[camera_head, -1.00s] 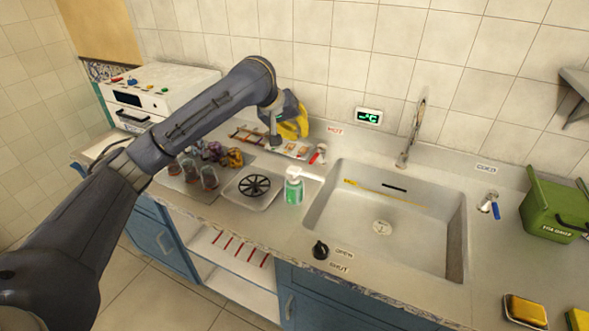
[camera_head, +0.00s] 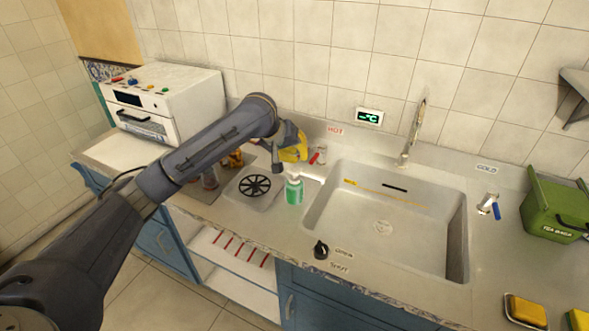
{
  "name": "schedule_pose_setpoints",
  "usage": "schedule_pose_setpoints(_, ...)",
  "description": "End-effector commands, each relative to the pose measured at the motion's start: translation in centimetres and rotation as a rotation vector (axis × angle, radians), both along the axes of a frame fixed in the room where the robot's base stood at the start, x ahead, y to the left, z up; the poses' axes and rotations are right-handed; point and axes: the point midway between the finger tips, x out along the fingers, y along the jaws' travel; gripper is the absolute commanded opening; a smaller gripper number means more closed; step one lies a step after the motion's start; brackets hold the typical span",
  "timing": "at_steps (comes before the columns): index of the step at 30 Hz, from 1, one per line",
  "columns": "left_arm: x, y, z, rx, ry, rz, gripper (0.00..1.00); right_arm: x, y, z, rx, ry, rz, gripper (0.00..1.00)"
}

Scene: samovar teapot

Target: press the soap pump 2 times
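The soap pump (camera_head: 294,191) is a bottle of green soap with a white top. It stands upright on the counter just left of the sink. My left gripper (camera_head: 279,168) hangs above and slightly left of the pump's top, its dark finger pointing down. A gap seems to remain between them, though depth is hard to judge. A yellow part shows at the gripper's wrist. Its fingers are small and overlap, so its opening cannot be made out. My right gripper is not in view.
The sink (camera_head: 335,215) lies right of the pump, with a tap (camera_head: 412,135) behind it. A drain tray with a round black grate (camera_head: 254,186) is to its left. A black knob (camera_head: 320,249) sits at the front edge. A green bin (camera_head: 555,207) stands far right.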

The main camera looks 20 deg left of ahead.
Motion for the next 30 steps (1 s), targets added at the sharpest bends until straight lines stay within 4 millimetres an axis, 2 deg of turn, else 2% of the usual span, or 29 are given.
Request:
schedule_pose_setpoints(15,0.02,0.01,-0.65,0.0,-0.001,0.0,0.0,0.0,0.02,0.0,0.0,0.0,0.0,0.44)
schedule_pose_setpoints(16,0.01,0.02,-0.65,0.0,-0.001,0.0,0.05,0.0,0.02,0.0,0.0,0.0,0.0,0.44)
schedule_pose_setpoints(18,0.01,0.01,-0.64,0.0,-0.001,0.0,0.0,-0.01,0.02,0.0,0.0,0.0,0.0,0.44)
schedule_pose_setpoints(30,0.01,0.0,-0.62,0.0,-0.001,0.0,0.0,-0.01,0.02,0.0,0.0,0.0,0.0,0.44)
